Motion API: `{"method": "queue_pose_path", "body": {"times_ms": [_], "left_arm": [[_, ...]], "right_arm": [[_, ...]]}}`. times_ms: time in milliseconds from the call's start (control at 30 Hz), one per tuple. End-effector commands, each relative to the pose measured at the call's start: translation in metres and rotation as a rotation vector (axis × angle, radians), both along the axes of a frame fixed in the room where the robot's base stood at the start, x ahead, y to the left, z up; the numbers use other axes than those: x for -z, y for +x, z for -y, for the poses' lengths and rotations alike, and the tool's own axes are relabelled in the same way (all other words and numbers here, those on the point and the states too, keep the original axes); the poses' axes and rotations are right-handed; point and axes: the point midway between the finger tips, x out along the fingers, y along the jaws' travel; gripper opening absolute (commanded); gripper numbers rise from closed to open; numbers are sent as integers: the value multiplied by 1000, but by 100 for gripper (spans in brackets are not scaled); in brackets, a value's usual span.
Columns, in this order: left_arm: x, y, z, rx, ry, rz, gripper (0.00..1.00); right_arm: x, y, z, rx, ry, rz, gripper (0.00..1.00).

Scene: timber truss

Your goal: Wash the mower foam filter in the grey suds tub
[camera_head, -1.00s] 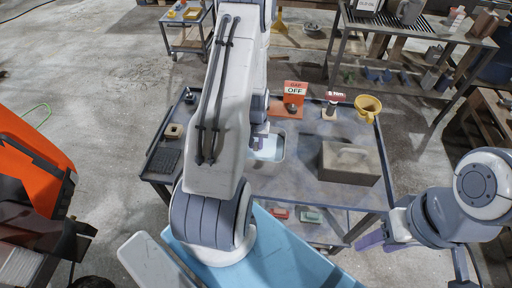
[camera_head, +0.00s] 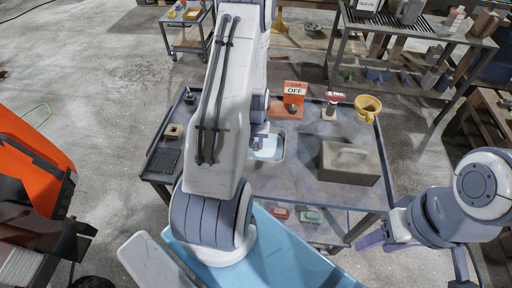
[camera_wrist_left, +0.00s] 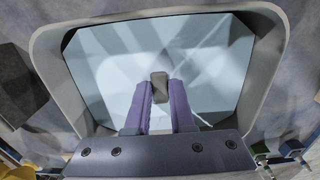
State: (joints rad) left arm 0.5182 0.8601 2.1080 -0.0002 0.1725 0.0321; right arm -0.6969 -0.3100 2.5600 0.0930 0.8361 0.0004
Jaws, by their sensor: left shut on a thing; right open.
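The grey tub (camera_wrist_left: 276,60) fills most of the left wrist view, with pale bluish liquid (camera_wrist_left: 110,60) inside. My left gripper (camera_wrist_left: 160,90) is over the tub with its purple fingers shut on a small grey-brown block, the foam filter (camera_wrist_left: 159,78). I cannot tell whether the filter touches the liquid. In the head view the tub (camera_head: 281,152) sits on the workbench, partly hidden by my left arm, and the left gripper (camera_head: 259,143) shows at it. My right gripper (camera_head: 371,240) is open and empty, low at the right, beyond the bench edge.
An orange machine (camera_head: 30,160) stands at the left.

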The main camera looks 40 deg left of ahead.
Motion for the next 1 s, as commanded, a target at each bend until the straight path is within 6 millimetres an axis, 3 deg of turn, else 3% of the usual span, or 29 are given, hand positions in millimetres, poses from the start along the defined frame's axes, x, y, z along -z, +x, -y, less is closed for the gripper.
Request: {"method": "queue_pose_path", "body": {"times_ms": [1000], "left_arm": [[-81,0,0,0,0,0,0]], "right_arm": [[-65,0,0,1,0,0,50]]}}
